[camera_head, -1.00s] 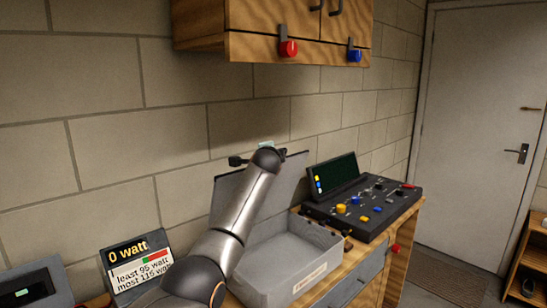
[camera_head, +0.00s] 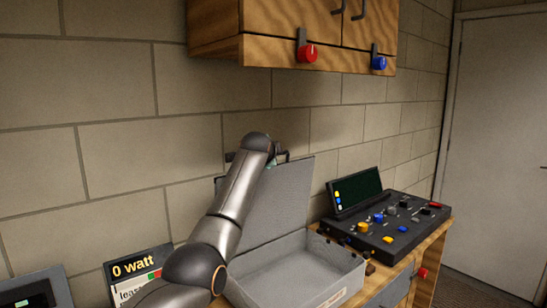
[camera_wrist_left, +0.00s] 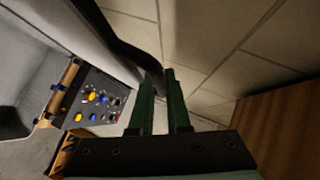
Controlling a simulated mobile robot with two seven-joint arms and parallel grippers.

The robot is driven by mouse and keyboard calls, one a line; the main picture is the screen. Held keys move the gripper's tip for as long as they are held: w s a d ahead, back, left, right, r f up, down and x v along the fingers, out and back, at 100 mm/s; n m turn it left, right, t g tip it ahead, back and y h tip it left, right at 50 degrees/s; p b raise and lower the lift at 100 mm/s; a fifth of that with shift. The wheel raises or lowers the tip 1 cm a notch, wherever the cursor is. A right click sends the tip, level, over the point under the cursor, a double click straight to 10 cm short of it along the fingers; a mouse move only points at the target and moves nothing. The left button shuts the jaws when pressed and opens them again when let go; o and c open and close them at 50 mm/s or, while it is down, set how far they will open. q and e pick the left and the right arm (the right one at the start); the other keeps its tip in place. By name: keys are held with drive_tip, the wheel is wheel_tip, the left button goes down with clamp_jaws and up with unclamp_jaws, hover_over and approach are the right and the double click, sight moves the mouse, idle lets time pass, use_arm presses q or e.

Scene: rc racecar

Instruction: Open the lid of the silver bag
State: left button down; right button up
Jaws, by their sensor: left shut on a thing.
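The silver bag (camera_head: 325,268) is a grey, box-like case on the wooden bench. Its lid (camera_head: 285,195) stands up at the back, near the wall, and the empty-looking inside shows. My left arm crosses in front of the bag's left side. My left gripper (camera_head: 273,160) is at the lid's top edge, mostly hidden behind the arm's end. In the left wrist view, its green fingers (camera_wrist_left: 158,82) are shut on the dark handle (camera_wrist_left: 133,55) along the lid's edge. My right gripper is not in view.
A black control panel (camera_head: 385,222) with coloured knobs and a screen stands right of the bag. A power display (camera_head: 138,268) reading "0 watt" stands left. A wall cabinet (camera_head: 300,50) with red and blue knobs hangs above. The brick wall (camera_head: 130,160) is close behind.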

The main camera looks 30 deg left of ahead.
use_arm(q)
drive_tip(key=shift+f, duration=0.1)
drive_tip(key=c, duration=0.9)
unclamp_jaws()
drive_tip(key=shift+s, duration=0.1)
